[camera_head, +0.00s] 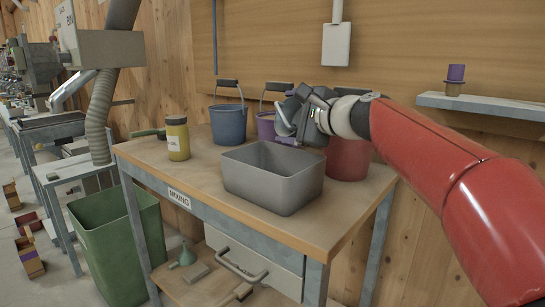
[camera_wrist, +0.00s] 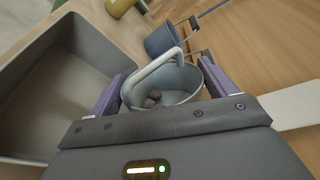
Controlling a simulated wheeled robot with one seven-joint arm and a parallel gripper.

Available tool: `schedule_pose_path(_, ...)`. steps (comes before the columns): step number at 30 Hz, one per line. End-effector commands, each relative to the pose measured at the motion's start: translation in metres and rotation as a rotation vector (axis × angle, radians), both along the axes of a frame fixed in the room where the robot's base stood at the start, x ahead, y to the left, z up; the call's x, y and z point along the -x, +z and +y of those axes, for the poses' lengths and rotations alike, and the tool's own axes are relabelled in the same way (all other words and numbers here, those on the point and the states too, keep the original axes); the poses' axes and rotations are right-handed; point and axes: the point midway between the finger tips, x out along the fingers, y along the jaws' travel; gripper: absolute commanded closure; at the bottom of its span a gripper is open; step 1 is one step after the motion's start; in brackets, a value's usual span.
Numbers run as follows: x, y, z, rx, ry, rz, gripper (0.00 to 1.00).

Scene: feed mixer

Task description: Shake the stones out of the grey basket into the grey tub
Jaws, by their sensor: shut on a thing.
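The grey tub (camera_head: 255,187) stands open on the mixing table, and its inside looks empty. In the wrist view the tub (camera_wrist: 52,85) is on the left. My gripper (camera_head: 297,118) is above the tub's back right part. Its purple fingers (camera_wrist: 162,70) lie on either side of the small grey basket (camera_wrist: 185,82) and are shut on it. The basket's handle arches over its mouth. A few dark stones (camera_wrist: 151,98) lie inside the basket. In the head view the basket (camera_head: 283,124) is mostly hidden by my gripper.
A blue bucket (camera_head: 228,124), a purple bucket (camera_head: 265,126) and a red bucket (camera_head: 348,160) stand along the back of the table. A yellow jar (camera_head: 177,140) stands left of the tub. A green bin (camera_head: 115,240) is on the floor. The table's front left is clear.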

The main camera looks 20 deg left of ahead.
Motion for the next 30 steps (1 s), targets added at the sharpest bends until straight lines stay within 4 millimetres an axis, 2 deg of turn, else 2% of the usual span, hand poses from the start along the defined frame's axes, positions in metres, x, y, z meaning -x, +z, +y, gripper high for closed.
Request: schedule_pose_path(30,0.0086,0.0027,0.007,0.089,0.0,-0.107,0.53)
